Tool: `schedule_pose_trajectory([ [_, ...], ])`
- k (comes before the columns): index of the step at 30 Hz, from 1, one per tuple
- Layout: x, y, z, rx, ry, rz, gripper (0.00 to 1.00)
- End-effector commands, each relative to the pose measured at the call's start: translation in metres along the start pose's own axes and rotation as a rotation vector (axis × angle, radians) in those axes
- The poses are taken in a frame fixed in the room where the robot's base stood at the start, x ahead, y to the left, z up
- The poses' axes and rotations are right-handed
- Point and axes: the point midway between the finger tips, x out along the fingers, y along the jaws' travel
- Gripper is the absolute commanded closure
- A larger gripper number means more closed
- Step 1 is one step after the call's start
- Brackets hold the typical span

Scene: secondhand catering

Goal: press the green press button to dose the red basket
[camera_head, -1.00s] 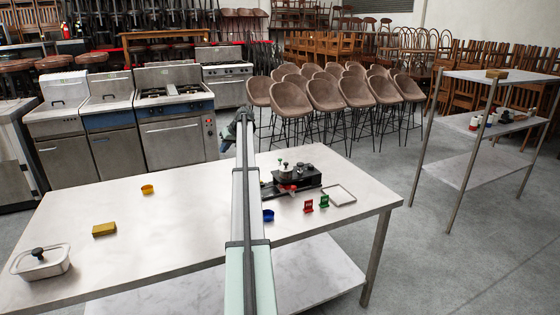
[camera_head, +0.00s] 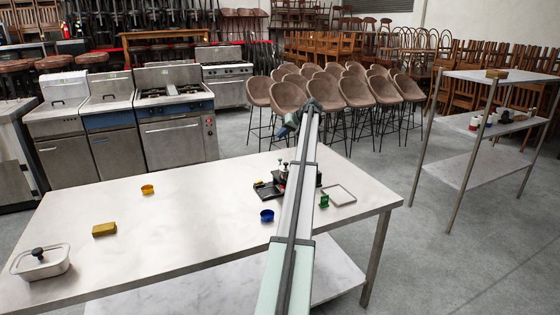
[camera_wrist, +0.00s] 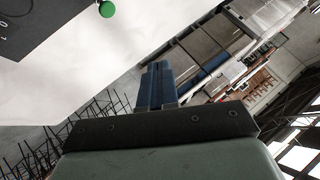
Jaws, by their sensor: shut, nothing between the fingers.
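A green round button (camera_wrist: 107,9) shows at the top edge of the wrist view, beside a dark panel with white marks (camera_wrist: 40,22). In the head view, the dark machine (camera_head: 265,191) stands on the table's right part, largely hidden behind my arm. A small knob (camera_head: 284,171) shows at its left side; its colour is hard to tell. The red basket is hidden behind my arm now. My gripper (camera_wrist: 157,70) has its blue fingers together, empty. In the head view, my gripper (camera_head: 283,131) is beyond the machine and apart from the button.
The white table (camera_head: 190,225) holds a blue cup (camera_head: 267,215), a green item (camera_head: 323,201), a tray (camera_head: 342,195), a yellow cup (camera_head: 147,189), a yellow block (camera_head: 104,229) and a lidded container (camera_head: 40,262). Chairs stand behind; a shelf (camera_head: 475,130) stands right.

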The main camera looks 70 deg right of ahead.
Motion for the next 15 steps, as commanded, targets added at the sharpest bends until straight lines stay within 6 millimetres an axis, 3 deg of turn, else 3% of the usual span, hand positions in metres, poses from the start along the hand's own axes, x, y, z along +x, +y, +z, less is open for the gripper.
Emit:
schedule_pose_trajectory([
  [15, 0.0038, 0.0023, 0.0028, -0.001, -0.001, 0.001, 1.0],
])
